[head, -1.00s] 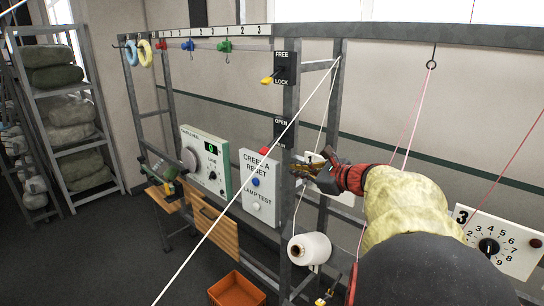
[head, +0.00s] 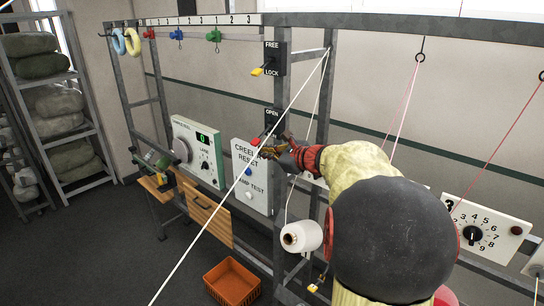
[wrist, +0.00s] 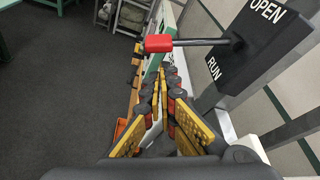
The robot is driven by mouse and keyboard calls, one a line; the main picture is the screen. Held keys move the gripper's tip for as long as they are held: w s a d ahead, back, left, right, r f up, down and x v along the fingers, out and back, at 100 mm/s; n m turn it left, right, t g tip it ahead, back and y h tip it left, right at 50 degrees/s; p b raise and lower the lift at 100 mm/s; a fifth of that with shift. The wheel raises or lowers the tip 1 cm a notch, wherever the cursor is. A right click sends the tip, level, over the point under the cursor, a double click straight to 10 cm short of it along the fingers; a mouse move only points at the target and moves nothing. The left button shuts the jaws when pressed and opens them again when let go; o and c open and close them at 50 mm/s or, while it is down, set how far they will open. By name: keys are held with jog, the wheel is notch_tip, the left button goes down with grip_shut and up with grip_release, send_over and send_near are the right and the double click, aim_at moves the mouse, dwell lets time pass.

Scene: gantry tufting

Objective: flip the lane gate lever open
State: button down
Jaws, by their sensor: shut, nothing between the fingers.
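The lane gate lever is a dark rod with a red tip (wrist: 158,43), standing out from a black plate (wrist: 225,60) marked OPEN and RUN. I cannot tell which marking it favours. In the head view the plate (head: 274,116) is on the gantry post, its lower part hidden by my gripper, and the red tip (head: 255,141) shows beside my fingers. My gripper (wrist: 166,72) is shut and empty, its yellow-padded fingers pointing forward. In the wrist view its fingertips lie just below the lever's red tip; contact is not clear.
A FREE/LOCK plate (head: 274,57) with a yellow-tipped lever is above. The CREEL RESET box (head: 250,178) is just left and below. A white thread (head: 222,206) crosses diagonally in front. A yarn cone (head: 301,237) hangs below, and an orange bin (head: 232,282) is on the floor.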

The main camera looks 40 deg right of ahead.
jog(key=shift+s+a+r, duration=0.1)
jog(key=shift+a+r, duration=0.25)
jog(key=shift+r, duration=0.3)
